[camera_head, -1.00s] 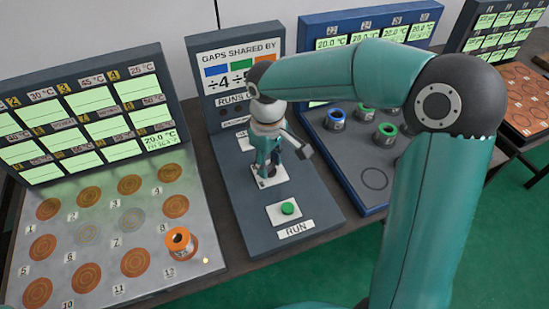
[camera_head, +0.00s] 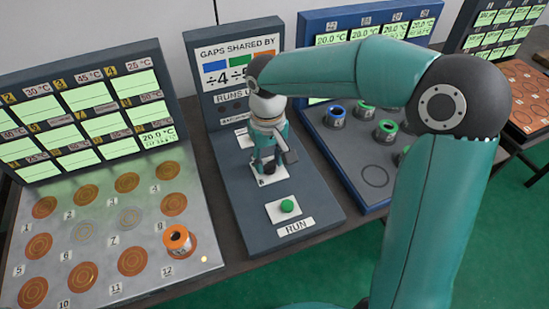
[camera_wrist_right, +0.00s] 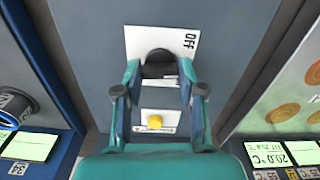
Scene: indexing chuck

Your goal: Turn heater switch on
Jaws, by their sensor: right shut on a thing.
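The heater switch is a black rotary knob (camera_wrist_right: 158,60) on a white plate in the right wrist view. The word OFF shows at the plate's upper right, and any other lettering is hidden. My right gripper (camera_wrist_right: 160,72) is closed on the knob, one finger on each side. In the head view my right gripper (camera_head: 268,168) points down at the white switch plate (camera_head: 272,178) on the grey console, and its fingers mostly hide the knob. My left gripper is not in view.
A green RUN button (camera_head: 287,206) sits in front of the switch plate. A yellow button (camera_wrist_right: 154,121) shows between my fingers. An orange-topped piece (camera_head: 177,240) stands on the left plate (camera_head: 205,262). A blue-framed station (camera_head: 350,170) with several ringed pieces is at right.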

